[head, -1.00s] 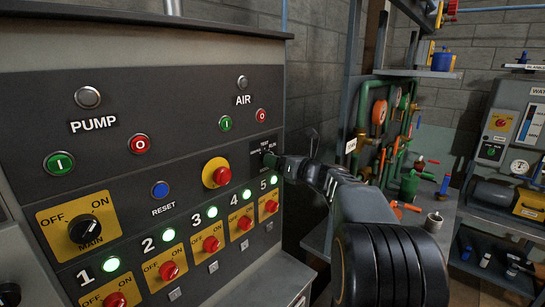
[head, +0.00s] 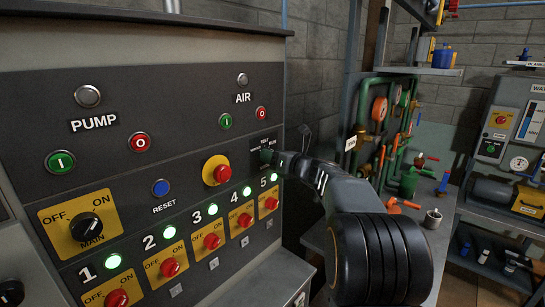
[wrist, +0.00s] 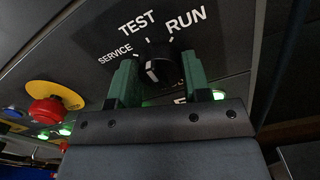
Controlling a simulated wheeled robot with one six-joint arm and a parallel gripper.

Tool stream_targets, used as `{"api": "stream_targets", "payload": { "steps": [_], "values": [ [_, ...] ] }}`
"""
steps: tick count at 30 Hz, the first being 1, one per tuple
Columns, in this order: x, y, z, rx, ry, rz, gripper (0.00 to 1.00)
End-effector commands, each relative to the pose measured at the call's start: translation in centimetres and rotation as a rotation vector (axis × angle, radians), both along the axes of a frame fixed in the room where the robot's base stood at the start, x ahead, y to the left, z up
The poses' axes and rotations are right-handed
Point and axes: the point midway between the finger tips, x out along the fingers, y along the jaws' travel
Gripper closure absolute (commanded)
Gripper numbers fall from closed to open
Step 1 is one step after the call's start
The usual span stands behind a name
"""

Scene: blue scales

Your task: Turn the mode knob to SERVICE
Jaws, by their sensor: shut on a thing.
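The mode knob (wrist: 158,69) is black with a white pointer mark, and shows in the wrist view between my green fingers. Around it the panel carries the labels SERVICE (wrist: 115,54) at upper left, TEST (wrist: 137,22) above and RUN (wrist: 186,23) at upper right. My gripper (wrist: 160,82) is shut on the knob, one finger on each side. In the head view my gripper (head: 269,156) is at the panel's right side and hides most of the knob.
A red mushroom button (head: 221,173) on a yellow base is left of my gripper. Below is a row of red rotary switches (head: 212,241) with lit green lamps (head: 212,209). Gauges and green pipes (head: 379,109) stand to the right.

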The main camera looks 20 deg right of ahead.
Motion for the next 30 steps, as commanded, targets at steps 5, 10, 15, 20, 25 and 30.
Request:
{"api": "stream_targets", "payload": {
  "steps": [5, 10, 15, 20, 25, 30],
  "values": [
    [0.00, -0.02, -0.01, 0.000, 0.000, -0.001, 0.80],
    [-0.01, -0.03, -0.10, -0.013, -0.006, -0.001, 0.80],
    [-0.01, -0.02, -0.33, -0.073, -0.033, 0.000, 0.80],
    [-0.02, 0.00, -0.51, -0.179, -0.083, 0.000, 0.80],
    [-0.04, 0.02, -0.54, -0.320, -0.148, -0.002, 0.80],
    [-0.05, 0.03, -0.49, -0.458, -0.211, -0.002, 0.80]
  ]
}}
